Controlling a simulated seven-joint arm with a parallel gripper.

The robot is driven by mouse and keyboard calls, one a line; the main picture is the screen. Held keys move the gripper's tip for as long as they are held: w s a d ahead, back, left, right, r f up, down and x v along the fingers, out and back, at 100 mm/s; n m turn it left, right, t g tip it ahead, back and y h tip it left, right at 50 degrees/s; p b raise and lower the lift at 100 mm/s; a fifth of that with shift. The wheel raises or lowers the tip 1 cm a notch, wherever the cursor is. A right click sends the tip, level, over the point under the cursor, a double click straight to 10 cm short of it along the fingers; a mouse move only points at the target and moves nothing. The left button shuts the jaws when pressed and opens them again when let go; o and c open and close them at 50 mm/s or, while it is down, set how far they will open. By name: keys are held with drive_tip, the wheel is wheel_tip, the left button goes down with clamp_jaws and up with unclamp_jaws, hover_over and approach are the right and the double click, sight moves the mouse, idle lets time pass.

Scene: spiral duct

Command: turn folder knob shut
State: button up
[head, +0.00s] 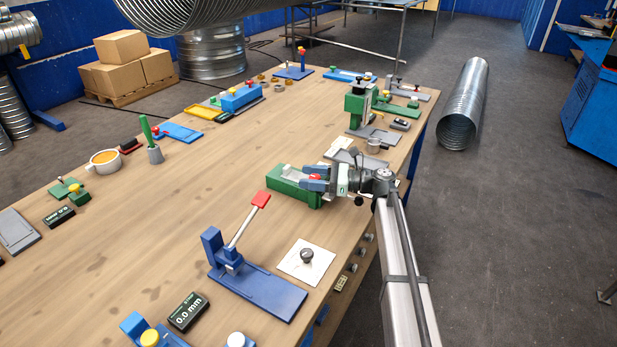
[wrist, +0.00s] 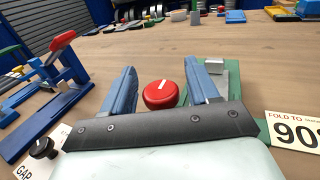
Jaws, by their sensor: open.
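The folder (head: 291,187) is a green device with a pale grey bed near the right edge of the bench. Its green base also shows in the wrist view (wrist: 232,84), partly hidden by my gripper. Its round red knob (wrist: 160,95) has a white line on top, tilted slightly up to the right. The knob also shows in the head view (head: 314,177). My gripper (wrist: 160,68) is open, with one blue finger on each side of the knob. Gaps show between the knob and both fingers, so I see no contact. The knob's underside is hidden.
A blue press with a red-tipped lever (head: 260,290) stands in front of the folder. A white plate with a black knob (head: 306,256) lies nearby. A "FOLD TO 90" card (wrist: 294,131) lies right of the folder. The middle of the wooden bench (head: 185,225) is clear.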

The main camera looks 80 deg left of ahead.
drive_tip(key=shift+s+a, duration=0.1)
drive_tip(key=shift+s, duration=0.25)
drive_tip(key=c, duration=1)
drive_tip(key=shift+o, duration=0.2)
